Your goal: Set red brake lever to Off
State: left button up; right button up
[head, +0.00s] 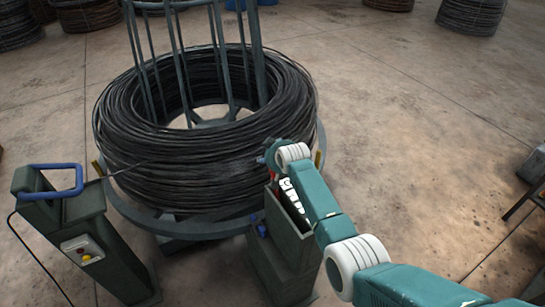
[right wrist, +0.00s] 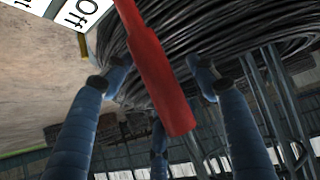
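The red brake lever (right wrist: 158,70) runs down from the top of the right wrist view, its free end between my right gripper's fingers. My right gripper (right wrist: 160,85) is open, with blue fingers to the left and right of the lever and a third one behind. I see gaps between the side fingers and the lever. An "Off" label (right wrist: 85,12) is at the top left, left of the lever. In the head view my right gripper (head: 272,152) is above the brake post (head: 280,250), mostly hidden by my arm. My left gripper is not in view.
A large wire coil (head: 200,150) lies on the round capstan platform (head: 180,228) beside the post. A control post (head: 85,245) with a blue handle (head: 55,180) and a yellow button stands at the left. Open concrete floor lies at the right.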

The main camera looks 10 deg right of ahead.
jog(key=shift+s+d, duration=0.1)
jog(key=shift+v, duration=0.9)
jog(key=a+v, duration=0.1)
jog(key=v, duration=0.9)
jog(key=shift+d, duration=0.4)
